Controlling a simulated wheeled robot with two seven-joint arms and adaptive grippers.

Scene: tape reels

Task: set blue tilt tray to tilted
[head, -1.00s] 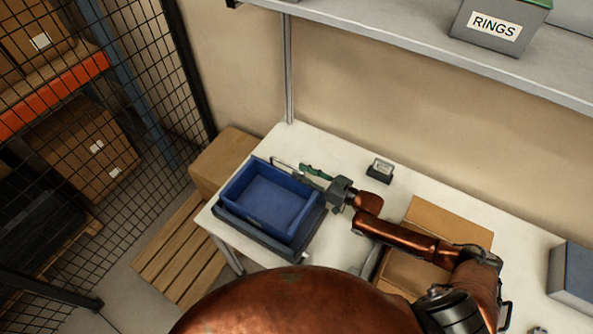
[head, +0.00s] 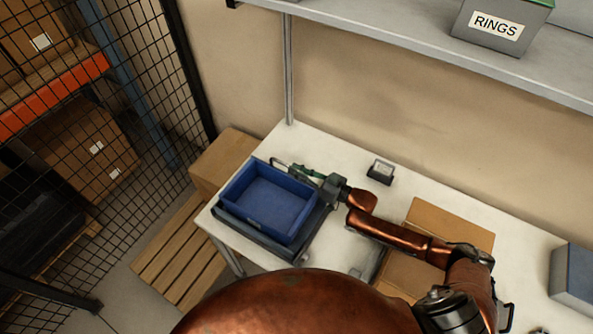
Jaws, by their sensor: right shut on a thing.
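The blue tilt tray (head: 268,205) is an empty open bin on a dark base (head: 255,234) at the left end of the white table. My right gripper (head: 322,183) is at the tray's back right corner. It is shut on the tray's edge there, though the fingertips are small and partly hidden. The tray looks at most slightly tilted on its base; the exact angle is hard to tell. My left gripper is not in view.
A small dark display box (head: 381,171) and a cardboard box (head: 450,225) are to the right. A shelf with a RINGS bin (head: 497,25) hangs above.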

